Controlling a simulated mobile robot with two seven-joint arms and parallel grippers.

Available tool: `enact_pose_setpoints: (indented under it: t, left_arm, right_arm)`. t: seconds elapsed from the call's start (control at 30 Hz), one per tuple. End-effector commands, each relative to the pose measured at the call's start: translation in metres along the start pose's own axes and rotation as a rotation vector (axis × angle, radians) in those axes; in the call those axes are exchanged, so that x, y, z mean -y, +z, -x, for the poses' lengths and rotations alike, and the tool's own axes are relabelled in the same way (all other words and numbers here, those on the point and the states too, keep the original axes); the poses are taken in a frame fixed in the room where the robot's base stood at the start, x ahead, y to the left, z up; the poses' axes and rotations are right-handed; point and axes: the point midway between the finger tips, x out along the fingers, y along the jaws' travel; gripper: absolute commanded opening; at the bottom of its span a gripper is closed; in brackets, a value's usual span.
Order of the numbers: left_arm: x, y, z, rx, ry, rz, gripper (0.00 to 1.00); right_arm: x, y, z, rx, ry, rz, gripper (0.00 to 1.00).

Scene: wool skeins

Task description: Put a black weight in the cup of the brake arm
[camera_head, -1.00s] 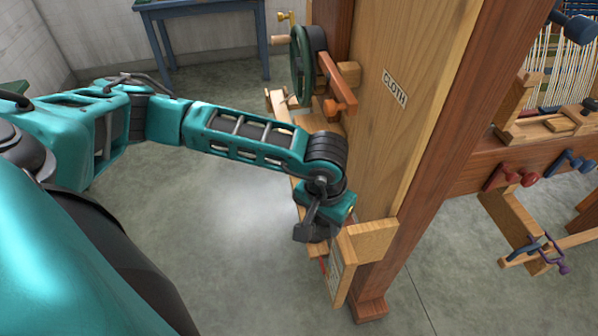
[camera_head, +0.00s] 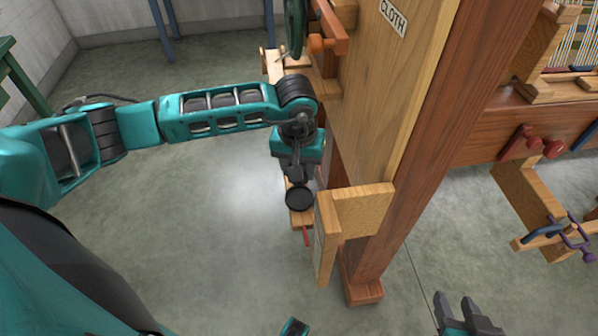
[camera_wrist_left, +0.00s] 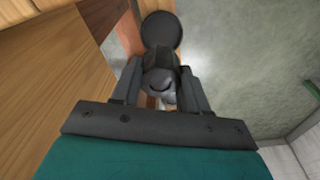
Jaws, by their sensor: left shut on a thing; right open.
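A round black weight (camera_head: 299,197) hangs below my left gripper (camera_head: 296,170) in the head view. The gripper is shut on its upper, narrower part. In the left wrist view the weight's disc (camera_wrist_left: 161,31) shows beyond the fingers of my left gripper (camera_wrist_left: 160,88). The weight is beside the loom's post, just left of a light wooden block. A narrow wooden piece (camera_head: 301,218) shows behind and below it. I cannot tell whether this is the brake arm, and I see no cup clearly. My right gripper (camera_head: 456,300) is open and empty at the bottom edge.
The light wooden block (camera_head: 362,210) juts from the reddish loom post (camera_head: 420,150) close to the weight. A wooden panel with a CLOTH label (camera_head: 393,17) stands above. A green wheel (camera_head: 294,28) is behind. The grey floor (camera_head: 200,230) at left is clear.

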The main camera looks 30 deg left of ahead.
Motion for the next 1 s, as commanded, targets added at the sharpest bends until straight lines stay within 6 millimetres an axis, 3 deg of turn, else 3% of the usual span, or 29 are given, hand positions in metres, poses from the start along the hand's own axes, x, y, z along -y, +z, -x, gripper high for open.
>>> enact_pose_setpoints:
  t: [0.63, 1.0]
  left_arm:
    - [-0.001, 0.007, -0.058, -0.001, 0.002, -0.001, 0.0]
    - [0.0, 0.007, -0.064, -0.003, 0.001, 0.0, 0.0]
  right_arm:
    - [-0.002, 0.037, -0.021, 0.007, 0.003, -0.002, 0.43]
    - [-0.002, 0.039, -0.022, 0.005, 0.004, -0.009, 0.43]
